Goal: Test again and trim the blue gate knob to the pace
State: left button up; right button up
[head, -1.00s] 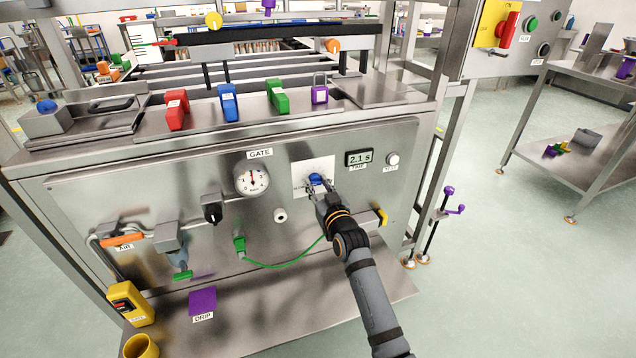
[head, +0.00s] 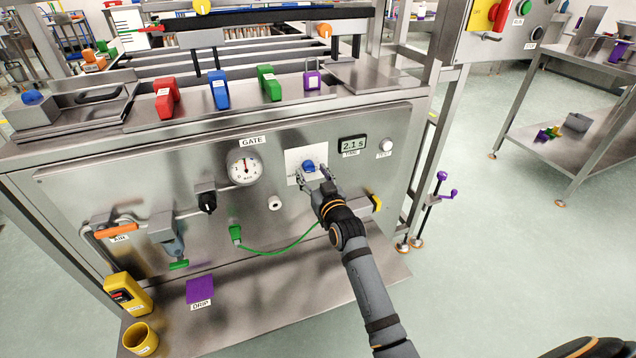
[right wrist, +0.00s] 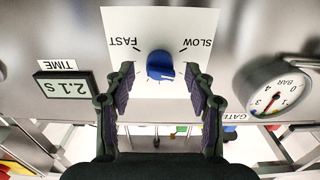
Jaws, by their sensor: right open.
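The blue gate knob (head: 308,166) sits on a white plate (right wrist: 140,22) on the steel panel. In the right wrist view the knob (right wrist: 160,66) shows between the words FAST and SLOW. My right gripper (head: 314,174) is open, its fingers on either side of the knob and a little short of it; I see no contact. The time display (head: 352,144) reads 2.1 s, and it shows in the right wrist view (right wrist: 66,87) too. The white test button (head: 386,146) is right of the display. My left gripper is not in view.
The gate gauge (head: 244,168) is left of the plate. A green hose (head: 285,249) hangs below it. Red, blue, green and purple clips stand on the ledge above. A yellow cup (head: 140,338) and yellow meter (head: 128,294) stand on the lower shelf at left.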

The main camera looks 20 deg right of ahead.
jog(key=s, duration=1.1)
jog(key=shift+d, duration=0.2)
jog(key=s+f+g, duration=0.2)
jog(key=f, duration=0.8)
jog(key=s+f+g, duration=0.3)
jog(key=f, duration=0.7)
jog(key=s+d+f+g, duration=0.1)
jog(key=s+f+g, duration=0.1)
jog(key=f, duration=0.8)
jog(key=shift+s+d+f+g, duration=0.1)
jog(key=shift+s+f+g, duration=0.2)
jog(key=shift+g, duration=0.2)
jog(key=s+d+f+g+h, duration=0.1)
jog(key=s+d+f+g, duration=0.25)
jog(key=s+f, duration=0.75)
jog(key=s+d+f+g, duration=0.2)
jog(key=s+f+g, duration=0.2)
jog(key=s+f, duration=0.7)
pick_arm(q)
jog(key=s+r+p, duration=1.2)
jog(key=p, duration=0.8)
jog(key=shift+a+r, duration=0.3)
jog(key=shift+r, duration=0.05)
pick_arm(e)
jog(key=s+d+r+g, duration=0.1)
jog(key=s+r, duration=1.2)
jog(key=s, duration=0.2)
jog(key=shift+s+d, duration=0.15)
